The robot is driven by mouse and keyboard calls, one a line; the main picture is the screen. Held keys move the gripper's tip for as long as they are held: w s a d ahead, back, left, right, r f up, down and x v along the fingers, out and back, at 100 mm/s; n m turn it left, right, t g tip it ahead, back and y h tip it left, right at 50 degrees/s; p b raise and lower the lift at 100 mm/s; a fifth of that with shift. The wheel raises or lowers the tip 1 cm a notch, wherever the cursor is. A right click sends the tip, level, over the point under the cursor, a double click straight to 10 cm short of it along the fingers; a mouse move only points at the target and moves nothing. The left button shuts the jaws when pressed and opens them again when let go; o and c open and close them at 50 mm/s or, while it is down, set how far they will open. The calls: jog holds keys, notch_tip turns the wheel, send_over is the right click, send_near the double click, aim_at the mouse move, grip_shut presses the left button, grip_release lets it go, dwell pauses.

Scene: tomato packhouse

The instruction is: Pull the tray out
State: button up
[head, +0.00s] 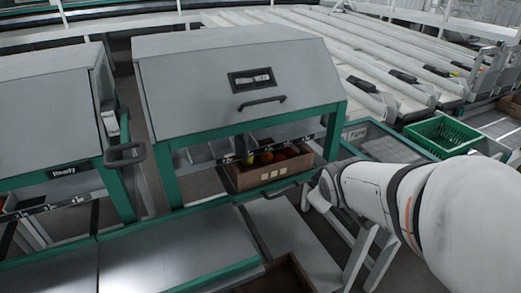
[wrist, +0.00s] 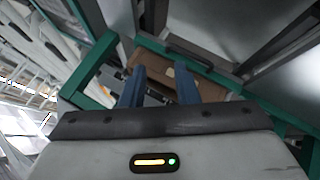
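A brown box (head: 254,181) holding red and orange tomatoes sits inside the green-framed station, under its grey hood. A dark handle (head: 287,190) is on the front edge just below the box, probably the tray's handle. The tray itself is hard to tell apart from the station. My gripper (head: 318,194) is just right of this handle, its fingers hardly visible in the head view. In the wrist view, my gripper (wrist: 160,76) has two blue-grey fingers apart, with nothing clamped between them. The brown box (wrist: 157,65) lies beyond them, and the dark handle (wrist: 200,50) is ahead to the right.
The grey hood (head: 230,75) with its own handle is above the box. An open brown box (head: 285,275) is low in front. A second station (head: 50,120) stands left. A green crate (head: 440,135) and sorting lanes lie to the right and behind.

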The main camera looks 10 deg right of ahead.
aim_at(285, 194)
jog(key=w+a+f+n+t+y+b, duration=0.2)
jog(key=w+f+n+b, duration=0.2)
jog(key=w+f+b, duration=0.1)
jog(key=w+a+f+n+t+y+b, duration=0.2)
jog(key=w+f+n+b, duration=0.3)
jog(key=b, duration=0.1)
jog(key=w+a+f+n+t+y+b, duration=0.2)
jog(key=w+f+n+b, duration=0.3)
jog(key=f+b, duration=0.1)
jog(key=shift+w+t+y, duration=0.25)
jog(key=shift+t+y, duration=0.05)
jog(key=shift+c, duration=0.3)
grip_shut()
